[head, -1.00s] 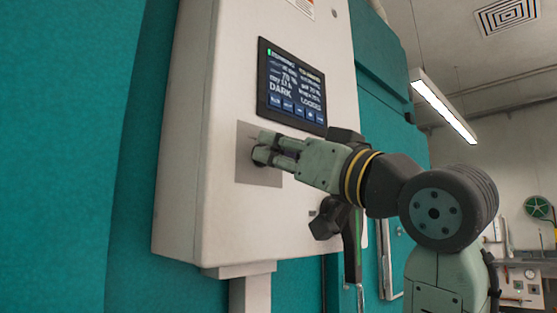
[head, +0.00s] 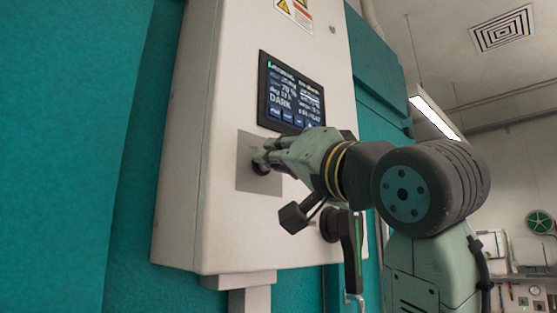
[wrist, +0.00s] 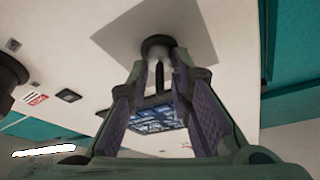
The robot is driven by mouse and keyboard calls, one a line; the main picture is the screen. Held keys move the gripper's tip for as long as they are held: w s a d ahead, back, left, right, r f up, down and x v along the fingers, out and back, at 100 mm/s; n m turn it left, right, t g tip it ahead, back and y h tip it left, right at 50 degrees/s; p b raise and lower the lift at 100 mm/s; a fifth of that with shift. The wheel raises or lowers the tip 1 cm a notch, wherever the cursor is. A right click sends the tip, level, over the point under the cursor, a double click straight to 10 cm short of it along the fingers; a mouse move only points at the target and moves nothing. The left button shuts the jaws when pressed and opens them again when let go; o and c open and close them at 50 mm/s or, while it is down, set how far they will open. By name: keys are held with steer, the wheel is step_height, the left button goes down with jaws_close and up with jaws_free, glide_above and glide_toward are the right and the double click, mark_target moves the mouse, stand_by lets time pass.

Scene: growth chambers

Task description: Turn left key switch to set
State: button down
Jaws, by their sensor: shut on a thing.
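The left key switch (head: 259,168) is a dark round switch on a grey square plate (head: 256,181) on the front of the white control box. My gripper (head: 265,158) is at the switch, its fingers closed around the key and hiding most of it in the head view. In the wrist view the switch's dark collar (wrist: 158,43) sits on the plate, and a thin dark key (wrist: 160,77) stands out between the fingertips of my gripper (wrist: 159,72). The gripper is rolled, so the box's screen appears beyond the fingers. The key's exact setting cannot be read.
A dark screen (head: 291,92) with small text, including DARK, is above the plate. A black handle with a green stripe (head: 350,247) is below my wrist. The white control box (head: 213,235) stands against teal panels (head: 65,150).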

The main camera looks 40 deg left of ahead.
steer(key=c, duration=1.8)
jaws_free()
steer(key=v, duration=1.2)
